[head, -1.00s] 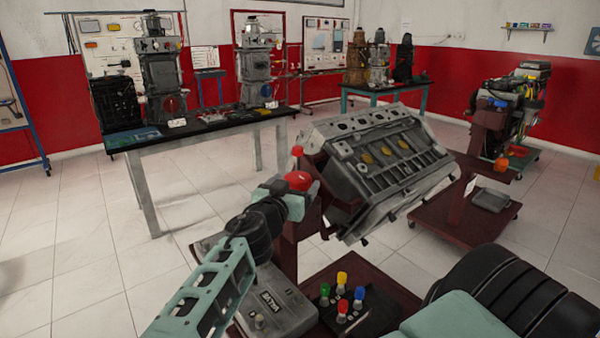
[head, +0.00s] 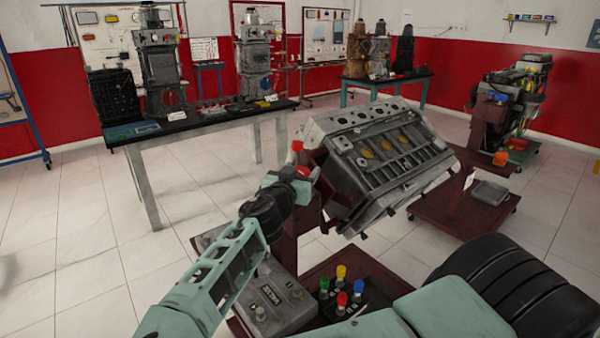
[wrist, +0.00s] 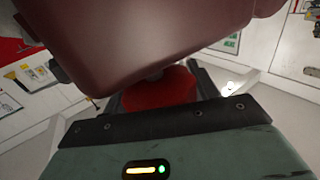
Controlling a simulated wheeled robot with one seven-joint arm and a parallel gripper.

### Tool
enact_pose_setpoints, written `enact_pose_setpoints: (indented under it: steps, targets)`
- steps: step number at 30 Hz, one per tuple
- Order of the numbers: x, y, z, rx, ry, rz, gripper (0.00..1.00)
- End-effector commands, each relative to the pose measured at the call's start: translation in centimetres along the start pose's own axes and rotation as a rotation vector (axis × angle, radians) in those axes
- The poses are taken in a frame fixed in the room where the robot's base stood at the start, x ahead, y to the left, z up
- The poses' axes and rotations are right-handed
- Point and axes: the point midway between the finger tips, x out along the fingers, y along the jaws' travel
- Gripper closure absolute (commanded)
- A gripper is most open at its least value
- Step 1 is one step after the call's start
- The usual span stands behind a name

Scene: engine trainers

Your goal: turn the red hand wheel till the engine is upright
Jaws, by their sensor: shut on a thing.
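The red hand wheel (head: 304,171) is on the near left side of the engine stand, mostly hidden by my gripper in the head view. My gripper (head: 302,184) is at the wheel and shut on it. In the wrist view the red wheel (wrist: 160,88) sits between the dark fingers, with the dark red stand part close above it. The grey engine block (head: 375,155) is tilted on the stand, its face with several yellowish round parts sloping toward the lower right.
A workbench (head: 200,125) with engine parts stands at the back left. Another engine on a dark red stand (head: 480,150) is to the right. Floor on the left is clear.

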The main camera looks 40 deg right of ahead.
Motion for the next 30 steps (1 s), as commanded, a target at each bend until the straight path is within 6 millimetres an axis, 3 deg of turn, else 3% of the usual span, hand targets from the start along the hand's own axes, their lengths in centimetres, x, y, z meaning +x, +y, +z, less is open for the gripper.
enact_pose_setpoints:
  steps: [11, 30]
  targets:
    - [-0.03, -0.04, 0.16, -0.001, 0.002, -0.122, 0.64]
    - [-0.13, -0.65, -0.39, 0.009, -0.003, -0.664, 0.64]
